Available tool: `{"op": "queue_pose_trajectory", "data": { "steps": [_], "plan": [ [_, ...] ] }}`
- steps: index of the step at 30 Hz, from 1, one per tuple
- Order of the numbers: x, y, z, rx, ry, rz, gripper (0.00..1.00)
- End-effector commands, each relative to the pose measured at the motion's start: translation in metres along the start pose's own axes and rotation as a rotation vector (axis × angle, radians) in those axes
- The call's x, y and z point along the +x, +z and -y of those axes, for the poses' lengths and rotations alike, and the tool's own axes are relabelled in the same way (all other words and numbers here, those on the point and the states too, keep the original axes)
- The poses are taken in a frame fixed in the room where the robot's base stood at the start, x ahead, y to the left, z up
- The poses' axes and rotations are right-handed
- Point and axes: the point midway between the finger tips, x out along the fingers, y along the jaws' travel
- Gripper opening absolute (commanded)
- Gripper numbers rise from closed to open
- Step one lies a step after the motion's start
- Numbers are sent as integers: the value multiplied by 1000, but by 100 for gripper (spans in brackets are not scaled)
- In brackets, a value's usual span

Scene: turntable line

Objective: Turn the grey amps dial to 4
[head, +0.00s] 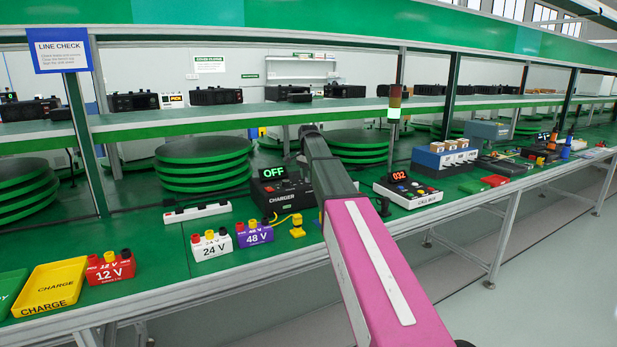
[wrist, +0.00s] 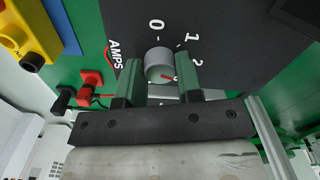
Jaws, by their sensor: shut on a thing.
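The grey amps dial (wrist: 158,62) is on the dark face of the charger (wrist: 235,45), which also shows in the head view (head: 283,190) with a green OFF display. My gripper (wrist: 159,72) is shut on the dial, one green finger on each side. A short red mark on the dial points to the picture's right, roughly toward the 2 side; its exact reading is unclear. The numbers 0, 1 and 2 and the word AMPS show around the dial; the 4 is not visible. In the head view my arm hides the gripper and the dial.
A yellow plug (head: 297,226), a 48 V purple pack (head: 254,233), a 24 V white pack (head: 211,245) and a 12 V red pack (head: 110,267) stand left of my arm. A yellow CHARGE tray (head: 50,288) lies farther left. A call box (head: 408,189) stands right of my arm.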

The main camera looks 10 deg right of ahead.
Motion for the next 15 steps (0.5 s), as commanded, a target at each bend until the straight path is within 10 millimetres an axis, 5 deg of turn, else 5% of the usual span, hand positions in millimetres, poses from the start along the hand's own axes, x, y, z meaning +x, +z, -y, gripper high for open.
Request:
{"op": "queue_pose_trajectory", "data": {
  "steps": [15],
  "plan": [
    [0, 0, 0, 489, 0, 0, 9]
  ]
}}
